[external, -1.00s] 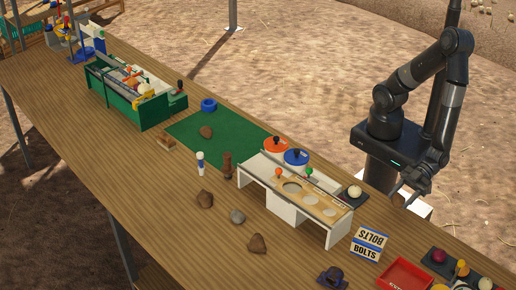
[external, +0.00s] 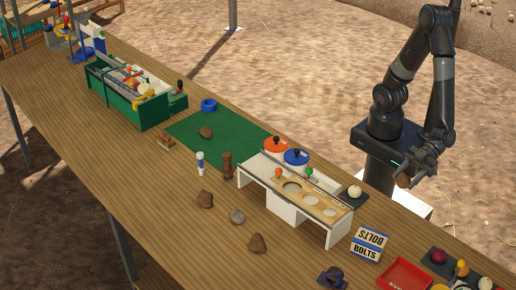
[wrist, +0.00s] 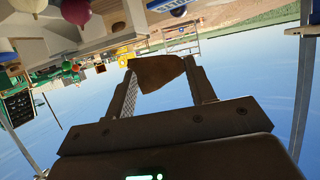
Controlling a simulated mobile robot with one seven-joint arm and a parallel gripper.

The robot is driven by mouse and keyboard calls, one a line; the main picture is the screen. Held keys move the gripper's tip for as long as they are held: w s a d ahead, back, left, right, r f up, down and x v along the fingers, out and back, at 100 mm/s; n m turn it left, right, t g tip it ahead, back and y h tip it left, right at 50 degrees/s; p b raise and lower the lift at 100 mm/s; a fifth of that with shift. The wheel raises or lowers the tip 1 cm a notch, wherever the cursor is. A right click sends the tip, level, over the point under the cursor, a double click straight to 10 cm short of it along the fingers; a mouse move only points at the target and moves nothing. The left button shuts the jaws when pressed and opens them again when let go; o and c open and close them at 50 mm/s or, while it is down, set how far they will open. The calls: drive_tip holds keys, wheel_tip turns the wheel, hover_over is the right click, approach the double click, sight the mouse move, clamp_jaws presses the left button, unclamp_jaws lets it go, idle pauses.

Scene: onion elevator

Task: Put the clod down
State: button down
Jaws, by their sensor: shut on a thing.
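My gripper (external: 407,177) is shut on a brown clod (wrist: 157,72). In the wrist view the clod sits between the two fingertips, with sky behind it. In the external view the held clod (external: 403,181) shows as a small brown lump under my gripper, in the air beyond the table's right long edge.
A white stand with round holes (external: 335,232) is on the table near my arm. A bolts box (external: 369,243), a red tray (external: 404,274) and a dark purple object (external: 332,277) are at the front right. A green sorting box (external: 127,98) stands farther back. The front-left tabletop is clear.

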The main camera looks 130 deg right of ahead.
drive_tip(key=w+d+r+h, duration=0.1)
drive_tip(key=w+d+r, duration=0.2)
drive_tip(key=w+d, duration=0.55)
drive_tip(key=w+d+r, duration=0.2)
drive_tip(key=w+d, duration=0.6)
drive_tip(key=d, duration=0.1)
drive_tip(key=w+d+r, duration=0.1)
drive_tip(key=w+d, duration=0.1)
drive_tip(key=d, duration=1)
drive_tip(key=w+d+r, duration=0.1)
drive_tip(key=w+d, duration=0.1)
drive_tip(key=d, duration=0.9)
drive_tip(key=s+d+f+h, duration=0.1)
drive_tip(key=s+d, duration=0.4)
drive_tip(key=d, duration=0.5)
drive_tip(key=s+d+f, duration=0.1)
drive_tip(key=s+d, duration=0.4)
drive_tip(key=d, duration=0.5)
drive_tip(key=s+d+f+m+h, duration=0.1)
drive_tip(key=s+d+f, duration=0.1)
drive_tip(key=s+d, duration=0.55)
drive_tip(key=s+d+f, duration=0.2)
drive_tip(key=s+d, duration=0.3)
drive_tip(key=s, duration=0.6)
hover_over(252, 135)
drive_tip(key=shift+g, duration=0.4)
wheel_tip(252, 135, down, 12)
drive_tip(key=shift+s, duration=0.1)
drive_tip(key=shift+f, duration=1.95)
